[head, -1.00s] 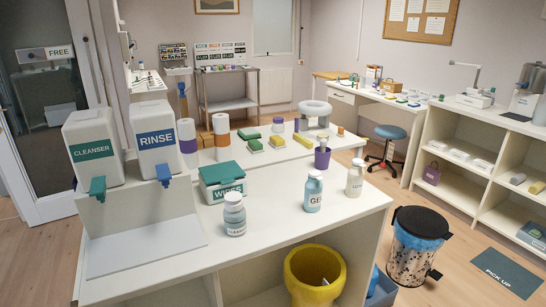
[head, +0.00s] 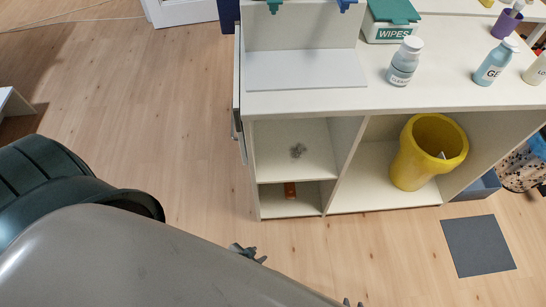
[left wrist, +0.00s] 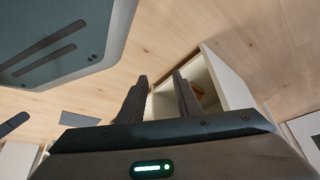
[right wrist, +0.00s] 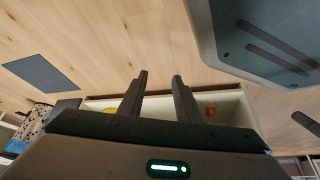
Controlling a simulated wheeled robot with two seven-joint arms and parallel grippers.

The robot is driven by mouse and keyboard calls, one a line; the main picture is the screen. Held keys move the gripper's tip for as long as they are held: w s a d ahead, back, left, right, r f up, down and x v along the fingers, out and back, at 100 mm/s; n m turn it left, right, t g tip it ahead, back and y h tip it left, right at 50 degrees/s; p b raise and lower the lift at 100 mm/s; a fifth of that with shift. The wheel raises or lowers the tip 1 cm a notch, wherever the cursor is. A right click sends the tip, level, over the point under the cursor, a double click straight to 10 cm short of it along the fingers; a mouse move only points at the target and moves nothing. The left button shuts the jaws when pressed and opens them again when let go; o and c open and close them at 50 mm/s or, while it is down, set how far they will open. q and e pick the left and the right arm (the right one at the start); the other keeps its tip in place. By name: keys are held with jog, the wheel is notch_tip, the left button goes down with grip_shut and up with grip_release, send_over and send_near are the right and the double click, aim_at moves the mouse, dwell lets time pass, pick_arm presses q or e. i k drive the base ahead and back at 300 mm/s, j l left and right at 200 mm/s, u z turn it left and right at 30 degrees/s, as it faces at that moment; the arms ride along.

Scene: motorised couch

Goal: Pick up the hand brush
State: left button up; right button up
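A small orange-brown object (head: 290,190), possibly the hand brush, lies in the low left compartment of the white counter (head: 300,104) in the head view; its full shape is not clear. It also shows, partly behind a finger, in the left wrist view (left wrist: 197,95), and as a small orange patch in the right wrist view (right wrist: 210,111). My left gripper (head: 248,253) is in front of and below the compartment in the picture, apart from the object; its fingers are open and empty (left wrist: 160,98). My right gripper (head: 352,302) barely shows at the bottom edge; its fingers are open and empty (right wrist: 160,95).
A small grey item (head: 298,150) lies on the shelf above. A yellow bin (head: 412,160) stands in the neighbouring wider compartment. A dark floor mat (head: 478,245) lies at the right. Bottles and a wipes box (head: 390,22) stand on the counter.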

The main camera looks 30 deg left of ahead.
aim_at(289, 188)
jog(key=j, duration=1.7)
